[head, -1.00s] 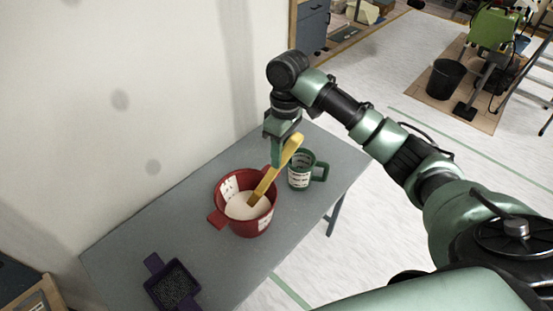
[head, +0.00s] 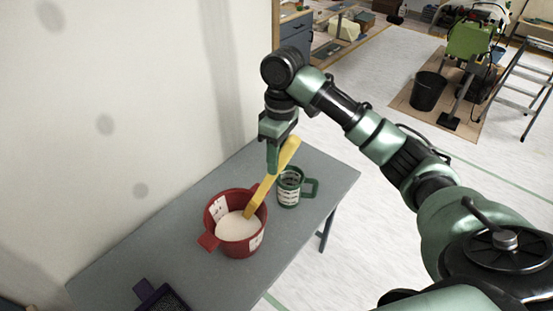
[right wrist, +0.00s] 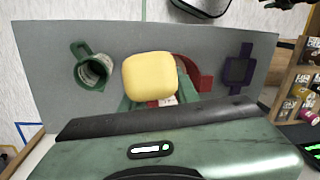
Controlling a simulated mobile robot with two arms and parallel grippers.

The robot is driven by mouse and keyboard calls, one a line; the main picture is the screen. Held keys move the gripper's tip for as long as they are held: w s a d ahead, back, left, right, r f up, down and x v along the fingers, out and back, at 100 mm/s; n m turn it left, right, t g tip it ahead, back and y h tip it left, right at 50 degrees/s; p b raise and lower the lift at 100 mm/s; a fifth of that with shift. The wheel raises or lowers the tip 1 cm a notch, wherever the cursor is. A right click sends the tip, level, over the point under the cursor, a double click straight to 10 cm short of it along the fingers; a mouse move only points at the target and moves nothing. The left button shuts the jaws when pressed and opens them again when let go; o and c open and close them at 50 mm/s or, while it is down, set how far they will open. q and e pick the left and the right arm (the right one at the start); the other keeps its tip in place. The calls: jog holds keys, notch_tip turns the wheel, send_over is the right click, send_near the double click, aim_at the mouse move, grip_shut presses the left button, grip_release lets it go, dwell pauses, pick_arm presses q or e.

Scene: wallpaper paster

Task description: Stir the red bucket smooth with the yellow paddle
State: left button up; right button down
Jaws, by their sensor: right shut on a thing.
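The red bucket (head: 243,243) stands on the grey table and holds a pale, whitish paste (head: 234,227). The yellow paddle (head: 270,180) leans at a slant, its lower end in the paste near the bucket's far side. My right gripper (head: 273,165) is shut on the paddle's upper part, above the bucket. In the right wrist view the paddle's end (right wrist: 150,78) faces the camera and hides part of the bucket (right wrist: 188,72). The paddle's tip below the paste is hidden. My left gripper is not in view.
A green mug (head: 289,188) stands close behind and right of the bucket. A purple container (head: 160,299) sits at the table's near left, also seen in the right wrist view (right wrist: 238,68). The table (head: 190,265) is bare around the bucket's left, and a wall runs behind it.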

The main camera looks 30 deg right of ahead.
jog(key=shift+r, duration=2.5)
